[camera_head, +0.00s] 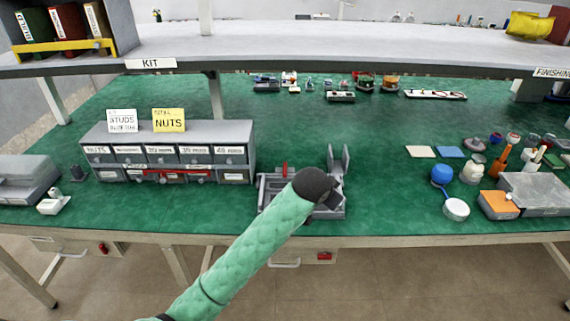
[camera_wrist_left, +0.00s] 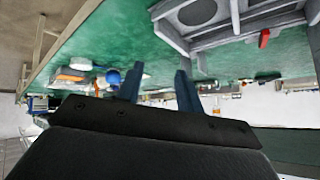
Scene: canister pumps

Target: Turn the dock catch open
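The grey dock (camera_head: 268,186) stands on the green bench near its front edge, with an upright plate (camera_head: 345,158) at its right. A small red part (camera_head: 285,170), possibly the catch, stands at its back left. In the wrist view the dock (camera_wrist_left: 230,30) is at the top, with a red piece (camera_wrist_left: 264,38) on its edge. My left gripper (camera_wrist_left: 159,75) has its two fingers apart and nothing between them. In the head view my dark wrist covers much of the dock and hides the fingers. My right gripper is in neither view.
A grey drawer unit (camera_head: 218,132) with labelled bins stands left of the dock. A blue ball-shaped item (camera_head: 442,174), a white cup (camera_head: 456,209) and an orange-topped block (camera_head: 498,204) lie to the right. A shelf (camera_head: 300,45) spans above the back.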

